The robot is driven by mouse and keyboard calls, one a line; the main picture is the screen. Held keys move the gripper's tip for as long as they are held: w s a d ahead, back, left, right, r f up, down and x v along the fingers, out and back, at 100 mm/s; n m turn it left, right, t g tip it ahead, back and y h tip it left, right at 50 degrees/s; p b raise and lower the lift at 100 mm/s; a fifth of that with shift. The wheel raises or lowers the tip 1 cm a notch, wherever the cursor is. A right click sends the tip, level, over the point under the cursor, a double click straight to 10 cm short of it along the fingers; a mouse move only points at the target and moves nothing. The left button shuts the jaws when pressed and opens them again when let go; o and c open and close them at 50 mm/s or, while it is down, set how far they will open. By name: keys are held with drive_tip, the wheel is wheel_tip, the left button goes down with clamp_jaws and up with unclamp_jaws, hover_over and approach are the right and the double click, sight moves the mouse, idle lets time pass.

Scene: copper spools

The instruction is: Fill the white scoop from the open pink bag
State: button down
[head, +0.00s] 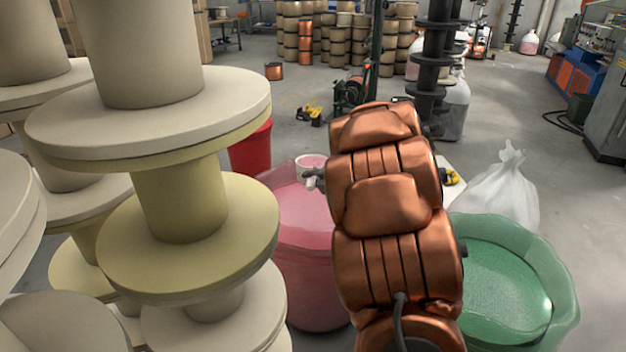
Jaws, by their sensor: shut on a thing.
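The open pink bag (308,262) stands in the middle, behind the spools and left of my arm, with pink material inside. The white scoop (302,172) is at the bag's far rim in the picture, and its round mouth shows a pinkish inside. I cannot tell whether that is material or the bag's colour. My gripper (317,181), small and grey, is shut on the scoop at its near right side. My arm hides the right part of the bag and most of the gripper.
Stacked cream spools (190,250) fill the left foreground, close to the pink bag. An open green bag (562,290) stands right of my arm. A tied white bag (505,195) and a red bucket (250,150) stand behind. Floor behind is partly clear.

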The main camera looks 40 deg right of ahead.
drive_tip(key=shift+r+b, duration=0.3)
drive_tip(key=shift+b, duration=0.7)
drive_tip(key=shift+r+t+b, duration=0.15)
drive_tip(key=shift+t+b, duration=0.15)
drive_tip(key=shift+r+n+b, duration=0.3)
drive_tip(key=shift+r+b, duration=0.35)
drive_tip(key=shift+b, duration=0.05)
